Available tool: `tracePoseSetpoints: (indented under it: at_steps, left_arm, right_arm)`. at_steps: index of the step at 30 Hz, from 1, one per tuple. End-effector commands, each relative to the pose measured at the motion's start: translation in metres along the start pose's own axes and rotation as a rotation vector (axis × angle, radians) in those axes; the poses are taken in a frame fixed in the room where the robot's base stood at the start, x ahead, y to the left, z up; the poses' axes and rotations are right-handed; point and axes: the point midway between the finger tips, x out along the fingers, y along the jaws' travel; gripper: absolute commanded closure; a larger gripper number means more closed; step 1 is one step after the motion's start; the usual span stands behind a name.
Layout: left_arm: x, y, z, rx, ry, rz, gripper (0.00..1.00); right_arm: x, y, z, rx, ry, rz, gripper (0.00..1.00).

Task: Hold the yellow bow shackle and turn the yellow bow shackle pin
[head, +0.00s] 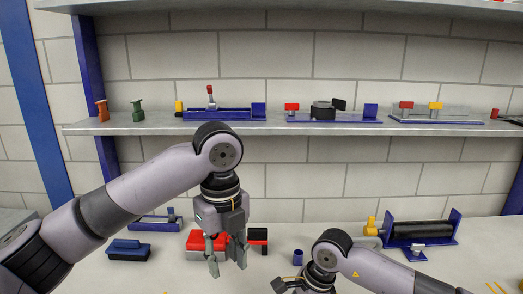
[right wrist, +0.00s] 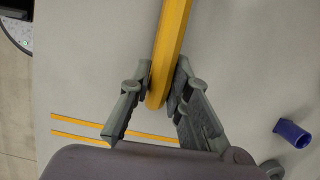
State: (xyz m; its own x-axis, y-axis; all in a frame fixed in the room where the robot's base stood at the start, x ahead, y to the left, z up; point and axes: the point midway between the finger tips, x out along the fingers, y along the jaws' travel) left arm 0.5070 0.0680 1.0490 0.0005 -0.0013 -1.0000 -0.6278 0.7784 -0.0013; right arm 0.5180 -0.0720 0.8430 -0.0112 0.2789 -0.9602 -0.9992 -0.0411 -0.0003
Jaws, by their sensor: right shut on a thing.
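My right gripper (right wrist: 163,92) is shut on a yellow bar (right wrist: 172,45) in the right wrist view. The bar's rounded near end lies between the fingers and its far end runs out of the top of the picture. I cannot tell whether this bar is part of the yellow bow shackle, and no pin can be made out. My left gripper (head: 228,267) hangs fingers down in the head view. Its fingers are apart with nothing seen between them.
A red block (head: 197,243) stands behind my left gripper. A blue cylinder (head: 298,257) stands near the right arm, also seen in the right wrist view (right wrist: 292,133). A blue roller stand (head: 453,224) is at the right. The shelf (head: 275,128) crosses behind the arms.

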Motion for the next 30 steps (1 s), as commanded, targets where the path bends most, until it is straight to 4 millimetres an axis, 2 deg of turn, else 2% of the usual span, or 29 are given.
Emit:
tracePoseSetpoints:
  at_steps: [12,23,24,30]
  left_arm:
    - [-0.034,0.0,0.0,-0.001,-0.002,-0.001,0.67]
    - [-0.04,0.0,0.0,0.0,0.0,0.0,0.67]
    - [-0.04,0.0,0.0,0.0,0.0,0.0,0.67]
    - [-0.04,0.0,0.0,0.0,0.0,0.0,0.67]
  right_arm:
    - [0.001,0.001,-0.001,0.001,0.002,0.003,1.0]
    - [0.001,0.001,-0.001,0.001,0.002,0.003,1.0]
    - [0.001,0.001,-0.001,0.001,0.002,0.003,0.82]
    - [0.001,0.0,-0.001,0.001,0.001,0.002,0.69]
